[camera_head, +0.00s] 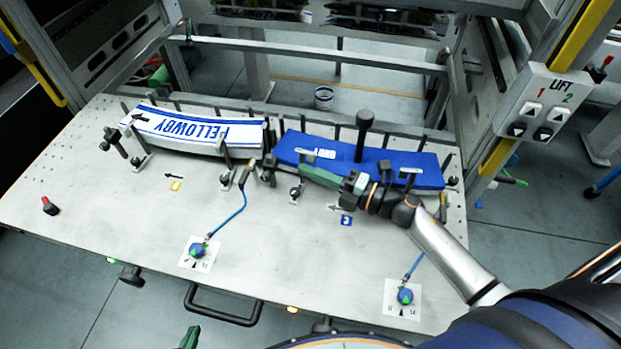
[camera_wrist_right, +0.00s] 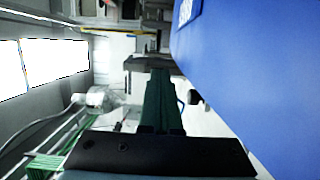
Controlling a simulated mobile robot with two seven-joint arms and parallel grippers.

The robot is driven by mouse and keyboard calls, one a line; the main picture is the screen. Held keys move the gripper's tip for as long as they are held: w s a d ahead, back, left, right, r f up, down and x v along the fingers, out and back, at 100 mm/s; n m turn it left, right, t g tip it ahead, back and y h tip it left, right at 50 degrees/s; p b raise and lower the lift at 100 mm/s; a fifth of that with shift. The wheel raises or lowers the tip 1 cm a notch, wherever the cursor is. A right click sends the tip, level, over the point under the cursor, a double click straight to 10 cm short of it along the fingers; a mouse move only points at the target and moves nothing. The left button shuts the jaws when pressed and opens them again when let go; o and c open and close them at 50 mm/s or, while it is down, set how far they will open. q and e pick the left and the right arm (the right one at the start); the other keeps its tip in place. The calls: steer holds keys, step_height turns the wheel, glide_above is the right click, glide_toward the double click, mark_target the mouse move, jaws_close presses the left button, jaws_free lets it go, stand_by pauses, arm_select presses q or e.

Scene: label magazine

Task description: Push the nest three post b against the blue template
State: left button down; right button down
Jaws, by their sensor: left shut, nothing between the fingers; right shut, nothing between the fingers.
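The blue template (camera_head: 395,160) is a long curved blue board lying at the right of the table's back. Another post (camera_head: 408,180) stands farther right at the front edge. I cannot tell which is post b. My right gripper (camera_head: 308,171) is shut and empty, low along the template's front edge. In the right wrist view its green fingers (camera_wrist_right: 158,95) point at a dark part (camera_wrist_right: 150,66), with the template (camera_wrist_right: 260,70) close on the right. My left gripper (camera_head: 190,338) is shut at the bottom edge.
A white template (camera_head: 195,130) reading FELLOWBY lies at the left. A tall black-knobbed post (camera_head: 363,135) rises at the blue template. Blue-capped dials (camera_head: 198,249) (camera_head: 405,296) with cables sit toward the front. The table's front middle is mostly clear.

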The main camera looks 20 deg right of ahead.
steer(key=s+a+r+p, duration=0.2)
steer(key=s+r, duration=0.4)
steer(key=s+a+r+p, duration=0.2)
steer(key=s+r, duration=0.5)
steer(key=shift+a, duration=0.4)
